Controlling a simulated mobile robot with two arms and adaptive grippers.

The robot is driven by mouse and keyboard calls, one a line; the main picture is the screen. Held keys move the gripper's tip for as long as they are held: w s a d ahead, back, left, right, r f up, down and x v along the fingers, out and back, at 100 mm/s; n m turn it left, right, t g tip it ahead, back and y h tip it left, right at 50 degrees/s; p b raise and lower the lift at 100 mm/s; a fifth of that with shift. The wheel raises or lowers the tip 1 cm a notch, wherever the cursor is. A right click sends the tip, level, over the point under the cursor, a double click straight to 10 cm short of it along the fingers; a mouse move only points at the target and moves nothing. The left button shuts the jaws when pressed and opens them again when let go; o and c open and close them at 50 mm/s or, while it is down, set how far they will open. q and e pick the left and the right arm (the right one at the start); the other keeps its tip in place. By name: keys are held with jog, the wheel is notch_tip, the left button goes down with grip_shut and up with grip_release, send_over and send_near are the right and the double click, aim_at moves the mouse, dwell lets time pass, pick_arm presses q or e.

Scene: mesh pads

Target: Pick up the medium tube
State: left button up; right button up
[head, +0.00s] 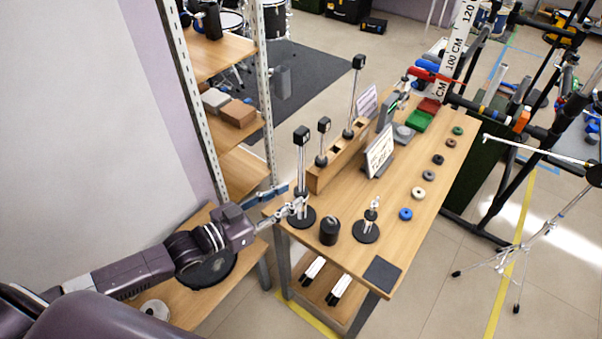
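Three slim upright tubes with black square heads stand at the table's near left side. One (301,168) rises from a round black base (302,224) at the near corner. A shorter-looking one (323,142) and a taller-looking one (353,98) stand at a long wooden block (325,176). I cannot tell for certain which is the medium tube. My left gripper (298,206) is at the lower part of the near tube, just above its base. Its fingers overlap the tube in the picture; contact and opening are unclear. My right gripper is out of view.
A black cylinder (329,231) and a small metal stand on a round black base (366,231) are close to my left gripper. Several coloured rings, including a blue one (405,214), line the table's right side. A shelf rack (243,139) stands behind on the left.

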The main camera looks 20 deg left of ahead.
aim_at(299, 172)
pick_arm(q)
jog(key=shift+t+h, duration=0.5)
jog(key=shift+h, duration=0.1)
jog(key=w+r, duration=0.1)
jog(key=w+a+r, duration=0.1)
jog(key=r, duration=0.1)
jog(key=shift+w+a+p, duration=0.1)
jog(key=shift+w+p, duration=0.2)
jog(key=shift+w, duration=0.1)
jog(key=p+x, duration=0.2)
jog(key=x, duration=0.2)
jog(key=shift+w+f, duration=0.1)
jog(key=shift+w, duration=0.25)
jog(key=shift+w+d+f, duration=0.1)
jog(key=shift+w+d, duration=0.2)
jog(key=shift+d, duration=0.05)
jog(key=shift+c, duration=0.5)
jog(key=shift+s, duration=0.1)
grip_shut()
